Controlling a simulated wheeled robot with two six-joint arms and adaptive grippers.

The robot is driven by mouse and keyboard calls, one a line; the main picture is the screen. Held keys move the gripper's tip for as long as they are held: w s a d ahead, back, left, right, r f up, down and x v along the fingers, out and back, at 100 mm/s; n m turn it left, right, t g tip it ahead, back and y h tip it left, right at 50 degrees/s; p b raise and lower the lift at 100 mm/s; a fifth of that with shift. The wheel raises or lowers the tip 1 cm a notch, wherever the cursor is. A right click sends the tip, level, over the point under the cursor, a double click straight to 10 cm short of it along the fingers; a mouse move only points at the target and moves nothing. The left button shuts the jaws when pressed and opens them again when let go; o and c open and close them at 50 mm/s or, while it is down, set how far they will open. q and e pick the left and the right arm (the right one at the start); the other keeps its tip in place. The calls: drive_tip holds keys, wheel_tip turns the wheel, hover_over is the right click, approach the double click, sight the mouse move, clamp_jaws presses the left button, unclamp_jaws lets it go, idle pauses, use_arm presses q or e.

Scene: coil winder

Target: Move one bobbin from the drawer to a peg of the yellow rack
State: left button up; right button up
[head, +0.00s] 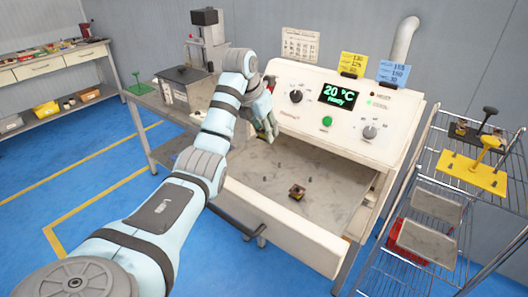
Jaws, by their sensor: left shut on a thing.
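My left gripper (269,131) is shut, low over the back left part of the open drawer (345,185). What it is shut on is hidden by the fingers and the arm. One small dark brown bobbin (297,192) stands on the drawer floor, in front of and apart from the gripper. My right gripper is out of view.
A dark rack (480,137) with a bobbin stands behind the yellow one. The white machine panel (335,115) rises behind the drawer. A green stand (138,85) and a grey box (184,88) are on the left bench. Grey trays (437,206) lie on lower shelves.

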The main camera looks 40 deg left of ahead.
use_arm(q)
drive_tip(key=shift+r, duration=1.9)
